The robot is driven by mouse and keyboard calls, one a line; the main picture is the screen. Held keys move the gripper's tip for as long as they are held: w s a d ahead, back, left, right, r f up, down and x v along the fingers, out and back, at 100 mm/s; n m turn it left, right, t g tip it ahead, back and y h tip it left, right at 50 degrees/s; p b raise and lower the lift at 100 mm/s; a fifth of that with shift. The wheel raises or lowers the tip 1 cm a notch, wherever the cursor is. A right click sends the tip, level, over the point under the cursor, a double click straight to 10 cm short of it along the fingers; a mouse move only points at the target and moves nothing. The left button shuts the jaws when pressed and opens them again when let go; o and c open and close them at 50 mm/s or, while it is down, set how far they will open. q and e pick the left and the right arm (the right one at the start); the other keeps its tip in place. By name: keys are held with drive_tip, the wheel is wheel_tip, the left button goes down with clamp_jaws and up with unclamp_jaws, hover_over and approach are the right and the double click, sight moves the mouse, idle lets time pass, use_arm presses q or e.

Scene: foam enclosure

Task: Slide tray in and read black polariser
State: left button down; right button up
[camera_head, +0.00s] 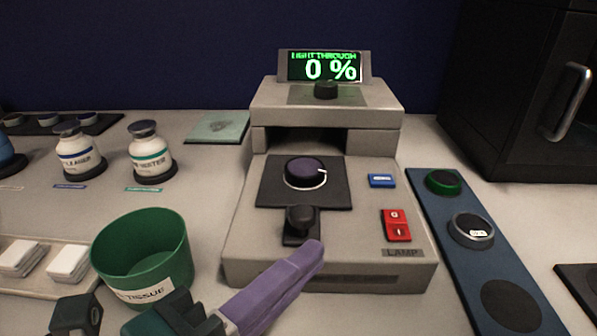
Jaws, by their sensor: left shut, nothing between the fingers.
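The grey light meter (240,215) stands in the middle, its display (325,68) reading "LIGHT THROUGH 0 %". The flat dark tray (270,197) lies in front of the meter's dark slot (325,142), out of it. A dark, purplish round disc with a white mark (305,172) sits on the tray. A black knob handle (302,218) stands at the tray's front. My left gripper (312,252) has long purple fingers, shut and empty, with their tips just in front of and slightly right of the handle, seemingly apart from it. My right gripper is not in view.
A red lamp switch (397,225) and blue button (382,180) are on the meter's right. A blue rack (455,270) holds two discs and has one empty dark round place. A black cabinet (520,100) is back right.

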sight(289, 242)
use_arm(q)
drive_tip(key=shift+w+a+f, duration=0.15)
drive_tip(key=shift+w+a, duration=0.05)
drive_tip(key=shift+w, duration=0.4)
drive_tip(key=shift+w+a+f, duration=0.15)
drive_tip(key=shift+w, duration=0.9)
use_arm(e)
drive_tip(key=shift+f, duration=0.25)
use_arm(q)
drive_tip(key=shift+w, duration=0.1)
